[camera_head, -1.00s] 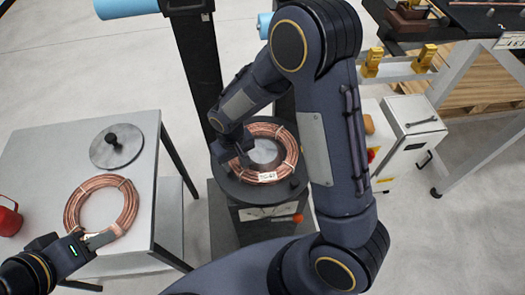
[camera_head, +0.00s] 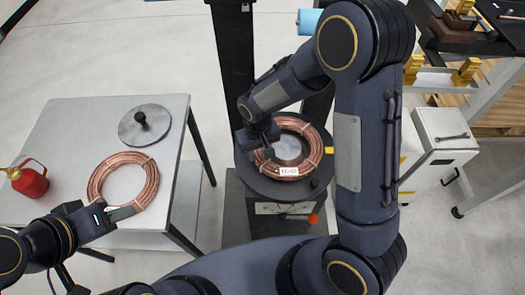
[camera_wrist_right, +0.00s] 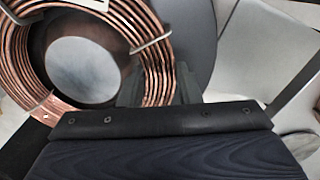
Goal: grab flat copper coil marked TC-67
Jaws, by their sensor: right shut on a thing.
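A flat copper coil (camera_head: 296,171) with a white tag lies on a round dark platform (camera_head: 262,184) on the stand at centre. The tag appears to read TC-67. My right gripper (camera_head: 264,153) reaches down over its left side and is shut on its ring. In the right wrist view the copper windings (camera_wrist_right: 160,70) and part of a white tag show close by the gripper body; the fingertips are mostly hidden. A second copper coil (camera_head: 104,168) lies on the grey table. My left gripper (camera_head: 124,213) is at its lower edge; whether its fingers are closed is unclear.
The grey table (camera_head: 75,125) at left also holds a round metal disc with a black knob (camera_head: 145,126) and a red can (camera_head: 30,182). Dark posts (camera_head: 232,60) rise behind the stand. A white box (camera_head: 443,135) stands at the right.

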